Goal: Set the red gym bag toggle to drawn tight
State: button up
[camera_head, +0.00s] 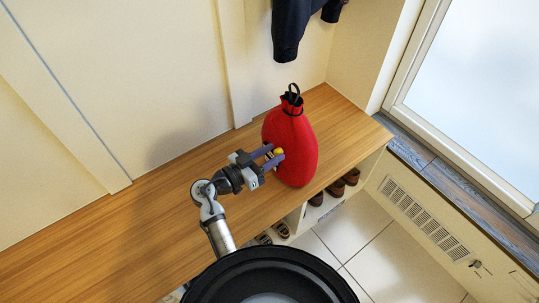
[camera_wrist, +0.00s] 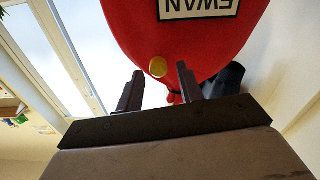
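A yellow toggle (camera_head: 278,152) shows on the bag's side that faces my gripper (camera_head: 273,155). In the wrist view the red bag (camera_wrist: 200,40) appears upside down, with a white EWAN label. There the yellow toggle (camera_wrist: 158,67) lies between and just beyond the fingertips of my gripper (camera_wrist: 159,77), with gaps on both sides. The fingers are open and hold nothing. The cord around the toggle is not clear.
The wooden bench (camera_head: 150,215) runs along the wall, with free surface left of the bag. Several shoes (camera_head: 335,188) sit in cubbies below. A dark garment (camera_head: 298,25) hangs above the bag. A window (camera_head: 470,80) is at the right.

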jog(key=shift+s+f, duration=0.1)
jog(key=b+v, duration=0.2)
jog(key=v, duration=1.1)
jog(key=shift+s+a, duration=0.2)
jog(key=shift+a, duration=0.15)
